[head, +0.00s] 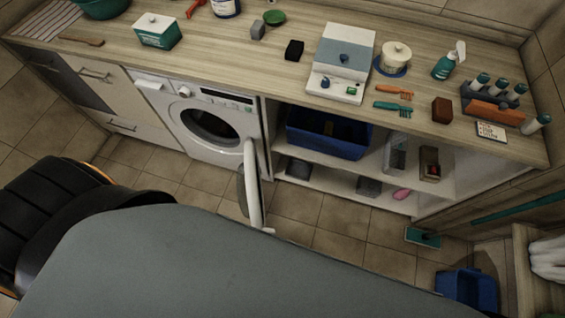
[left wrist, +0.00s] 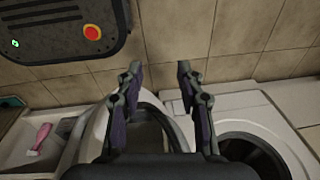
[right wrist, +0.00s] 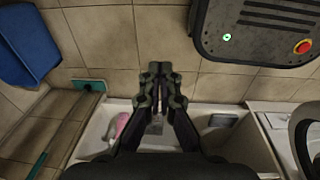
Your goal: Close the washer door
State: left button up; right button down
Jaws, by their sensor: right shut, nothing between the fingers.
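The white washer (head: 222,100) stands under the counter, its round dark drum opening uncovered. Its door (head: 251,190) stands open, swung out to the right of the opening and seen nearly edge-on in the head view. In the left wrist view my left gripper (left wrist: 160,70) is open, with the door's pale rim (left wrist: 98,132) behind and below its fingers. I cannot tell whether they touch. The drum opening (left wrist: 255,152) is to the right there. My right gripper (right wrist: 160,68) is shut and empty above the shelves. The door (right wrist: 302,135) shows at that view's right edge. Neither gripper shows in the head view.
Right of the washer, open shelves hold a blue bin (head: 328,137) and small items. The counter (head: 220,50) above carries bottles, brushes and boxes. A blue bucket (head: 468,287) stands on the floor at the right. Tiled floor (head: 300,205) is clear before the shelves.

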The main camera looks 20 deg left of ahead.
aim_at(256, 207)
jog(key=l+u, duration=0.25)
jog(key=u, duration=0.15)
jog(key=k+l+u, duration=0.1)
jog(key=l+u, duration=0.15)
jog(key=u, duration=0.15)
jog(key=k+l+u, duration=0.1)
jog(key=l+u, duration=0.15)
jog(key=u, duration=0.15)
jog(key=k+l+u, duration=0.1)
jog(key=u, duration=0.3)
jog(key=k+j+u, duration=0.25)
jog(key=i, duration=0.1)
